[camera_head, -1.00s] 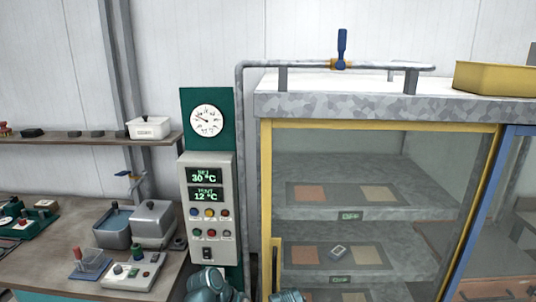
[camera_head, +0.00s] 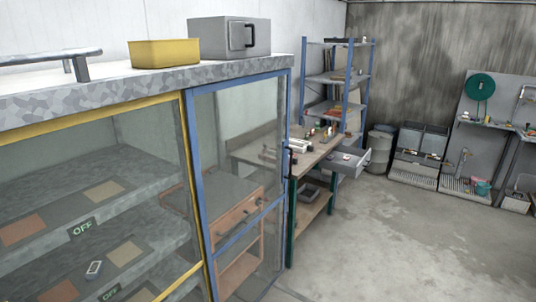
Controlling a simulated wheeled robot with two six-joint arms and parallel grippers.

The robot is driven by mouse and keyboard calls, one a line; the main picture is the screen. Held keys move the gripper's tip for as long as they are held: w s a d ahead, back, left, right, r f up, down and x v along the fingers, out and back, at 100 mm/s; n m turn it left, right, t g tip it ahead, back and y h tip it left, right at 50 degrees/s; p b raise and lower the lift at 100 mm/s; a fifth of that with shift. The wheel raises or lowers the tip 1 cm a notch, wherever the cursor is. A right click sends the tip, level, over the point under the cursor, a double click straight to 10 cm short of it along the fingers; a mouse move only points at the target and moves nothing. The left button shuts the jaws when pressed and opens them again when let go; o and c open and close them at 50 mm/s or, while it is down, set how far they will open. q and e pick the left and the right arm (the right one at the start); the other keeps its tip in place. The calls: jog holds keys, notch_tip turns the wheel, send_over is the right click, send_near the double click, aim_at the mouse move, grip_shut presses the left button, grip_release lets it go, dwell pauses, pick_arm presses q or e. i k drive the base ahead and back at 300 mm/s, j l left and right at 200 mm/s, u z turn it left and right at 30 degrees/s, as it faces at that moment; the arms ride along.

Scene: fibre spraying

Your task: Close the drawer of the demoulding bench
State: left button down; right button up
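A workbench (camera_head: 325,146) with a wooden top and green legs stands beyond the glazed cabinet, in the middle of the head view. A grey drawer (camera_head: 346,166) sticks out from its right side and is open, with small items inside. I take this to be the demoulding bench, though no label can be read. Neither of my grippers is in view.
The glass cabinet with yellow and blue frames (camera_head: 195,170) fills the left and partly hides the bench. A yellow tray (camera_head: 165,53) and a grey box (camera_head: 229,38) sit on its top. Open concrete floor (camera_head: 400,240) lies right of the bench.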

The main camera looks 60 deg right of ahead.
aim_at(360, 159)
jog(key=z, duration=2.65)
jog(key=i+l+u, duration=0.1)
jog(key=i, duration=0.55)
jog(key=i+l+u, duration=0.15)
jog(key=i+l, duration=0.15)
jog(key=i, duration=0.4)
jog(key=i+l+u, duration=0.1)
jog(key=i+l, duration=0.15)
jog(key=i, duration=0.4)
jog(key=i+l+u, duration=0.15)
jog(key=i+l, duration=0.2)
jog(key=i, duration=0.3)
jog(key=i+l+u, duration=0.1)
jog(key=i+l, duration=0.3)
jog(key=i, duration=0.2)
jog(key=i+l+u, duration=0.15)
jog(key=i+l, duration=0.35)
jog(key=i, duration=0.1)
